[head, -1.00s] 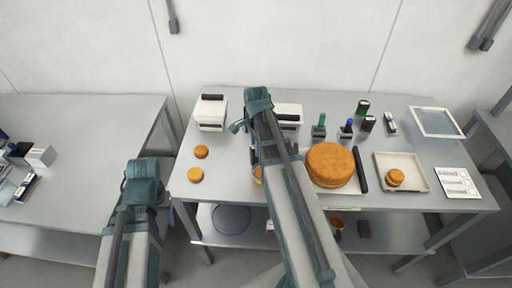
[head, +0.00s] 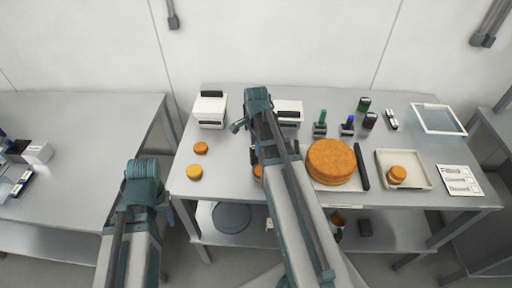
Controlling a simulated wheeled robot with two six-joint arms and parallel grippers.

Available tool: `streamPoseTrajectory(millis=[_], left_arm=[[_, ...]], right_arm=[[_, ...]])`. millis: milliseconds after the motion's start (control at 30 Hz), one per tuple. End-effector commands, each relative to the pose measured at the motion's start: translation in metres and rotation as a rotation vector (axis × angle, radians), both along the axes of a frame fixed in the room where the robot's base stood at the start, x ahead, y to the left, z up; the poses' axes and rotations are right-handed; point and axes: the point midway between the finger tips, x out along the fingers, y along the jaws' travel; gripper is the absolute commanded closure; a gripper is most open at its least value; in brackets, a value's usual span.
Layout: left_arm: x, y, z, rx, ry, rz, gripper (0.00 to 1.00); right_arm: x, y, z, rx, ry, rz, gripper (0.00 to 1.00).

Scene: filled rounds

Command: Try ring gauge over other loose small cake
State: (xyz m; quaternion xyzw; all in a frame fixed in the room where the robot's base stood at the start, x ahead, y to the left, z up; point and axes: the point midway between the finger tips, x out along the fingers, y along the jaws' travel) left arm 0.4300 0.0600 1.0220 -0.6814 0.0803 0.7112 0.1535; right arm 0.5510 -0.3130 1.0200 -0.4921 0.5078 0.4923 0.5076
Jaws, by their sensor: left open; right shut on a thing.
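Two loose small orange cakes, one (head: 201,148) behind the other (head: 194,172), lie on the left part of the steel table. A third small cake (head: 258,171) is mostly hidden behind my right arm. Another (head: 397,173) sits in the square tray (head: 423,184) at right, apparently on a second round. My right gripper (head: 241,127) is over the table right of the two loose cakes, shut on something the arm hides. I cannot make out the ring gauge. My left gripper (head: 138,192) is open and empty, low in front of the table's left end; its fingertips are hardly visible.
A large orange cake (head: 331,161) stands right of my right arm, with a dark bar (head: 360,167) beside it. White boxes (head: 210,110), stamps (head: 320,125), a framed panel (head: 438,119) and a printed card (head: 460,181) line the table. The table's left front is clear.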

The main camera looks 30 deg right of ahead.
Motion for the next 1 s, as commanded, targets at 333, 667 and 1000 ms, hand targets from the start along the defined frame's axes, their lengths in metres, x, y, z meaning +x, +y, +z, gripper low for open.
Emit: streamPoseTrajectory(millis=[333, 667, 1000], left_arm=[[0.000, 0.000, -0.008, 0.000, 0.000, 0.000, 0.50], [0.000, 0.000, -0.014, 0.000, 0.000, 0.001, 0.50], [0.000, 0.000, -0.020, 0.000, 0.000, 0.001, 0.50]], right_arm=[[0.000, 0.000, -0.008, 0.000, 0.000, 0.000, 1.00], [0.000, 0.000, -0.014, 0.000, 0.000, 0.000, 1.00], [0.000, 0.000, -0.020, 0.000, 0.000, 0.000, 1.00]])
